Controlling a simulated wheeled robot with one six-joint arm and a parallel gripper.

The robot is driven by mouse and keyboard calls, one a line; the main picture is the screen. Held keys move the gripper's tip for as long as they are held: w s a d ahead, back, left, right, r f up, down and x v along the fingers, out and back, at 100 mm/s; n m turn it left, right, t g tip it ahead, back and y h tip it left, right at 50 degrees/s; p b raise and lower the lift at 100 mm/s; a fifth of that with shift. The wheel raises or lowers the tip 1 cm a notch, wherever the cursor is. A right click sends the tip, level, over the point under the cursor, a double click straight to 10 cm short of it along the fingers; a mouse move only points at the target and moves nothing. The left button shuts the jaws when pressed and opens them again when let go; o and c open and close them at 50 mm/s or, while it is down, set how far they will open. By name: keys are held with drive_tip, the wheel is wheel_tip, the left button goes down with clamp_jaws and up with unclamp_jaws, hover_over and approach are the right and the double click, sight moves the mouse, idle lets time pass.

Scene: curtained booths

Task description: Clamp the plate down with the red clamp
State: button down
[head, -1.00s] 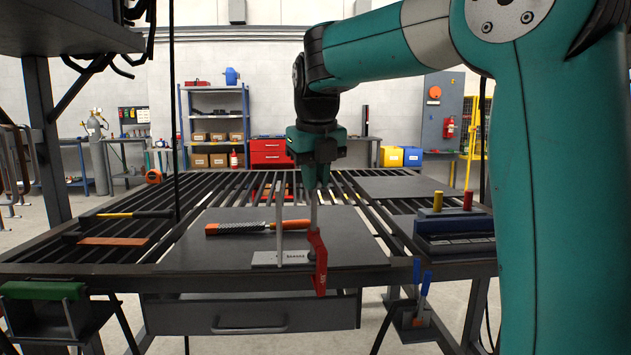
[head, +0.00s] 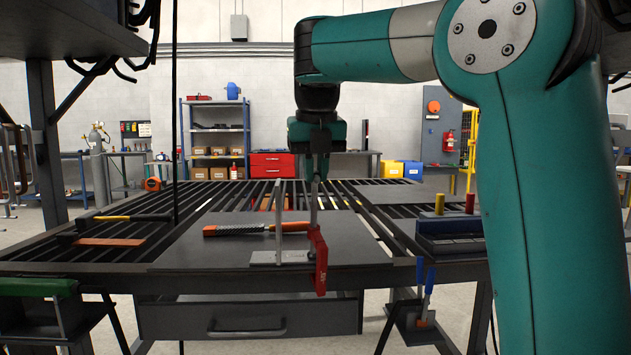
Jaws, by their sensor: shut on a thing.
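The red clamp (head: 318,262) hangs upright at the front edge of the grey worktop sheet, its red part reaching below the edge. Its grey bar runs up to my gripper (head: 316,174), which is shut on it above the table. The plate (head: 265,257) is a small light grey piece lying at the front edge, just left of the clamp. A thin grey upright (head: 279,220) rises from it. I cannot tell whether the clamp's jaws touch the plate.
A file with an orange handle (head: 256,228) lies behind the plate. A hammer (head: 125,217) lies on the slats at left. A dark block with yellow and red knobs (head: 450,236) stands at right. A drawer (head: 250,318) hangs below the tabletop.

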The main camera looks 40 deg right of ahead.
sight(316, 171)
drive_tip(key=m+b, duration=0.2)
drive_tip(key=m, duration=0.2)
drive_tip(key=shift+m, duration=0.3)
drive_tip(key=m, duration=0.4)
drive_tip(key=shift+r+m, duration=0.1)
drive_tip(key=shift+m, duration=0.2)
drive_tip(key=c, duration=1.1)
unclamp_jaws()
drive_tip(key=shift+s, duration=0.1)
drive_tip(key=shift+p+v, duration=1.4)
drive_tip(key=shift+v, duration=0.15)
drive_tip(key=n, duration=0.4)
drive_tip(key=shift+n, duration=0.3)
drive_tip(key=n, duration=0.7)
